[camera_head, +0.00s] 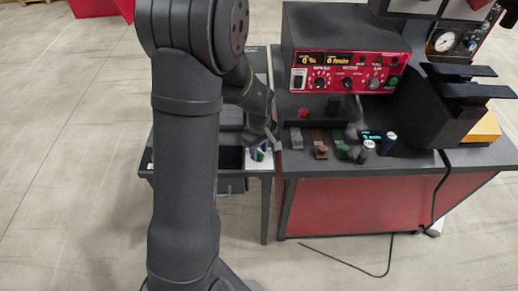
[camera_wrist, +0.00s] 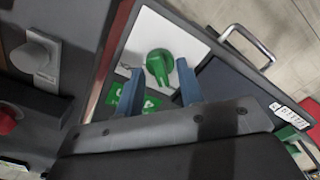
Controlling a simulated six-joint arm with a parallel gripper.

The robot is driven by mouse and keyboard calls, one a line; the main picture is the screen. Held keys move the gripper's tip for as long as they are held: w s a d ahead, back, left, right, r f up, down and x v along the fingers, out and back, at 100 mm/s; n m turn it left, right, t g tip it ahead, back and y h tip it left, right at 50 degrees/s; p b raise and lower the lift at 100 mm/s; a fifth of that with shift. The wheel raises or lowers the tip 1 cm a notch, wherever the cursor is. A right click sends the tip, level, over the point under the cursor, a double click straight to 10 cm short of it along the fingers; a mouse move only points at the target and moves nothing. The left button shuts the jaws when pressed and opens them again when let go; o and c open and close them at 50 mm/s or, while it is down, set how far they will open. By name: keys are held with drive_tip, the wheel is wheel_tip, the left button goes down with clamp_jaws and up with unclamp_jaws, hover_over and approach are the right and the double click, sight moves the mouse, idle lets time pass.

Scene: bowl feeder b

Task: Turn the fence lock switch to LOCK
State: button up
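A round green switch knob (camera_wrist: 159,66) with a raised grip sits on a white plate (camera_wrist: 143,35) in the wrist view. A green label (camera_wrist: 150,103) with white lettering lies below it, partly hidden by my gripper; I cannot read it. My gripper (camera_wrist: 159,70) is open, with its two blue-grey fingertips on either side of the knob and small gaps visible; contact is unclear. In the head view the white plate and green knob (camera_head: 258,153) are small beside my gripper, on the small table's right part. The knob's setting cannot be read.
A grey block-shaped knob (camera_wrist: 33,56) and a red button (camera_wrist: 8,119) lie left in the wrist view. A metal handle (camera_wrist: 250,45) stands upper right. In the head view, a red control panel (camera_head: 345,70) and several small parts (camera_head: 320,146) occupy the neighbouring bench.

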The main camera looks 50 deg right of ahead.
clamp_jaws()
drive_tip(key=m, duration=0.4)
drive_tip(key=shift+m, duration=0.4)
drive_tip(key=m, duration=0.4)
drive_tip(key=shift+m, duration=0.3)
drive_tip(key=m, duration=0.4)
drive_tip(key=shift+m, duration=2.3)
